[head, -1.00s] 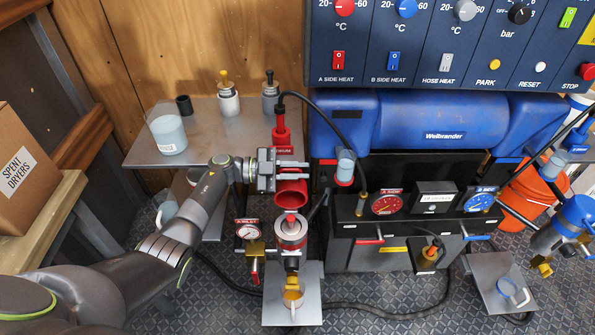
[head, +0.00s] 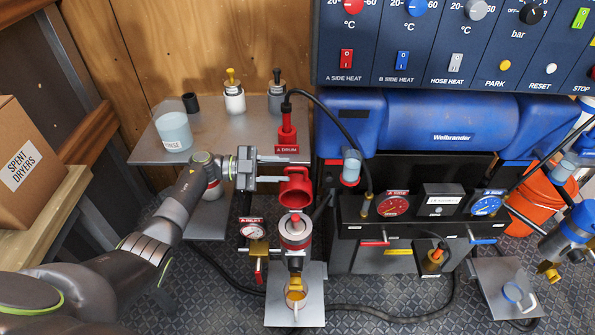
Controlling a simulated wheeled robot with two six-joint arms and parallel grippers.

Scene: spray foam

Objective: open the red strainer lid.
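The red strainer lid (head: 296,188) stands tipped up behind the strainer body (head: 295,231), its hollow side facing me. The body's round top, with a red band below it, shows uncovered in front of the lid. My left gripper (head: 286,168) is left of the lid and just above it, with its two fingers pointing right. The fingers are apart with a gap between them, and nothing shows between them. Whether a fingertip touches the lid is hard to tell. My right gripper is not in view.
A gauge (head: 252,230) sits left of the strainer, and an amber cup (head: 296,293) is below it. A red fitting (head: 287,128) with a black hose rises behind. A grey table (head: 150,151) holds a clear beaker (head: 173,130) and bottles. The blue machine (head: 440,125) fills the right.

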